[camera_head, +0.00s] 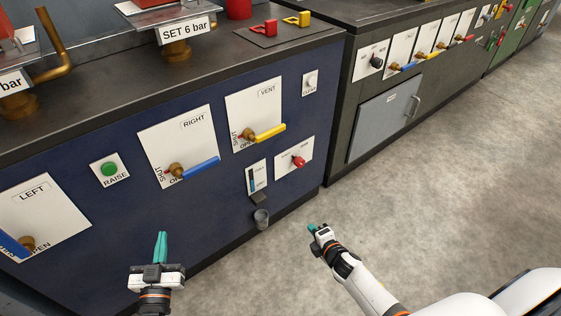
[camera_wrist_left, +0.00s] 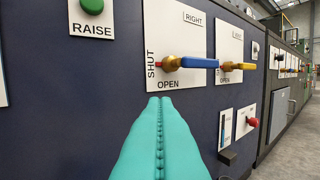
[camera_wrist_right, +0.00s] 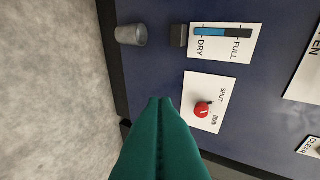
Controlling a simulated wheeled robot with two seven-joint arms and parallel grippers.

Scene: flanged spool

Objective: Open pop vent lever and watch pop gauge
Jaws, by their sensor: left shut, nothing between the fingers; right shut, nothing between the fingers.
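The VENT plate (camera_head: 262,98) on the dark blue cabinet front carries a yellow-handled vent lever (camera_head: 270,132) on a brass hub. Its handle points right and slightly up; its red end is on the SHUT side. The yellow lever also shows in the left wrist view (camera_wrist_left: 238,66), beyond the RIGHT plate's blue lever (camera_wrist_left: 200,63). No dial marked pop is legible; the gauge faces above the counter are cut off. My left gripper (camera_head: 161,240) is shut and empty, below the RIGHT plate. My right gripper (camera_head: 312,229) is shut and empty, right of the cabinet over the floor.
A green RAISE button (camera_head: 109,169) and the LEFT plate (camera_head: 50,208) are at left. Below the vent are a FULL/DRY level strip (camera_wrist_right: 222,33), a red knob (camera_wrist_right: 202,109) and a grey cup (camera_wrist_right: 131,35). A grey cabinet (camera_head: 385,125) stands right. Floor in front is clear.

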